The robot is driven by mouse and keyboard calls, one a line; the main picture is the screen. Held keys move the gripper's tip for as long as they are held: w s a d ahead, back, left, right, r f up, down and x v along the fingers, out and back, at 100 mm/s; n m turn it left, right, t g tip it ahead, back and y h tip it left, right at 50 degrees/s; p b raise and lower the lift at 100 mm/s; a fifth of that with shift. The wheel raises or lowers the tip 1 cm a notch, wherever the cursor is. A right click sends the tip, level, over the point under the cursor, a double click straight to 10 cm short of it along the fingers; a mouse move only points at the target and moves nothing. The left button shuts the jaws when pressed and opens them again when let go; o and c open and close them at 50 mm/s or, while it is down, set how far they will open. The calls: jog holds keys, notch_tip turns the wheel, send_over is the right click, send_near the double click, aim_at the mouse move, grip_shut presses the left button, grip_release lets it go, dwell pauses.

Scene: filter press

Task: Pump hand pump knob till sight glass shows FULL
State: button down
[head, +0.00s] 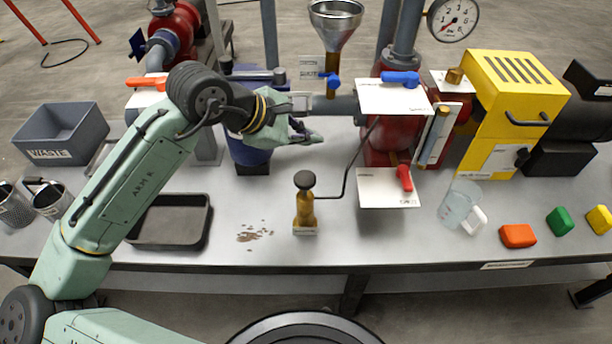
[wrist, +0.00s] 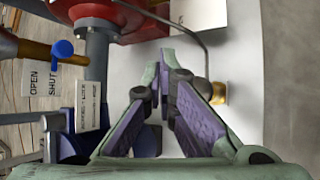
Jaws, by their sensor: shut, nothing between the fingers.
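The hand pump (head: 305,212) is a brass cylinder with a dark round knob (head: 305,180) on top, standing upright near the table's front edge. A thin dark pipe runs from it to the red vessel. In the wrist view, the brass pump (wrist: 220,93) and dark knob (wrist: 200,88) show partly behind a finger. My gripper (head: 318,138) is shut and empty, behind and above the knob, apart from it. Its fingertips (wrist: 165,62) meet in the wrist view. A tube that looks like the sight glass (head: 435,136) stands right of the red vessel; its level is unreadable.
A blue-handled valve (head: 402,77) and a red-handled valve (head: 404,177) sit by the red vessel. A clear jug (head: 458,204) stands to the right. A dark tray (head: 170,240) and brown spill (head: 254,233) lie left of the pump. A funnel (head: 335,22) stands behind.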

jog(key=b, duration=0.7)
send_over(307, 180)
notch_tip(307, 180, down, 7)
jog(key=shift+s+a+f, duration=0.1)
jog(key=shift+f, duration=0.75)
dwell(0.3)
jog(key=shift+f, duration=0.4)
jog(key=shift+f+b, duration=1.4)
jog(key=shift+f, duration=0.55)
dwell(1.5)
jog(key=shift+r, duration=0.15)
jog(key=shift+r+p, duration=2.25)
jog(key=shift+p, duration=0.05)
notch_tip(307, 180, up, 5)
jog(key=p, duration=0.5)
